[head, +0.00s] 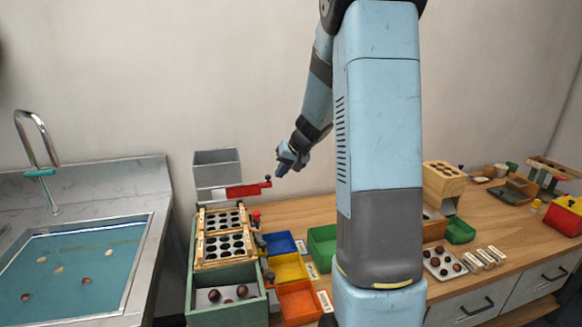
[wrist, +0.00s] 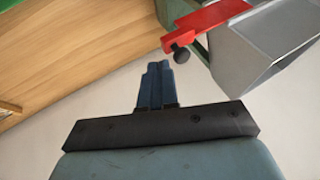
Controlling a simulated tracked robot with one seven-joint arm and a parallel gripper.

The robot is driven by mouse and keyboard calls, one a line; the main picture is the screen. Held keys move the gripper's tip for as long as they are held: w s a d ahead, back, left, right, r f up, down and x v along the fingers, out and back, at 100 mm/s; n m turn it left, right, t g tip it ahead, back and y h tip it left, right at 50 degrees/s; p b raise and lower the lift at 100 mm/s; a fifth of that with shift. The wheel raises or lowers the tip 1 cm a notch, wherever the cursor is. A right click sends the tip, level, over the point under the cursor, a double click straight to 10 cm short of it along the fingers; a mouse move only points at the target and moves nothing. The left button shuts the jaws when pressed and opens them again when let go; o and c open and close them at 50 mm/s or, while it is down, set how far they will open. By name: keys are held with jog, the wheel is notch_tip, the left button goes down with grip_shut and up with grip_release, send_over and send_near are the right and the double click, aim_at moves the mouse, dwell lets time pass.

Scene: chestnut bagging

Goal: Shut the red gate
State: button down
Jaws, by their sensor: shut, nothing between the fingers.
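The red gate (head: 244,190) is a flat red plate at the mouth of the grey metal hopper (head: 217,168), at the back left of the wooden counter. Part of it sticks out to the right of the hopper, with a dark knob on its outer end. My gripper (head: 282,172) is just right of and slightly above that knob, apart from it. In the wrist view the red gate (wrist: 210,22) and its knob are at the upper right, beyond my shut, empty fingers (wrist: 156,70). How far the plate reaches under the hopper is hidden.
Below the hopper is a wooden sorting frame with round holes (head: 224,221) over a green box (head: 228,308) holding chestnuts. Blue, yellow and orange bins (head: 300,302) stand to its right. A water-filled sink (head: 75,265) is at left. Free wall space lies right of the gate.

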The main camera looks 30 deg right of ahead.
jog(key=shift+w+a+f, duration=0.15)
jog(key=shift+w+a, duration=0.1)
jog(key=shift+a, duration=0.35)
jog(key=shift+w+a, duration=0.2)
jog(key=shift+a, duration=0.75)
jog(key=shift+w+a, duration=0.15)
jog(key=shift+a, duration=0.85)
jog(key=shift+w+a, duration=0.2)
jog(key=shift+a, duration=0.75)
jog(key=d, duration=0.1)
jog(key=s+d+r, duration=0.1)
jog(key=d, duration=0.1)
jog(key=s+d+r, duration=0.1)
jog(key=shift+d, duration=0.3)
jog(key=v, duration=0.8)
jog(key=shift+s+r, duration=0.2)
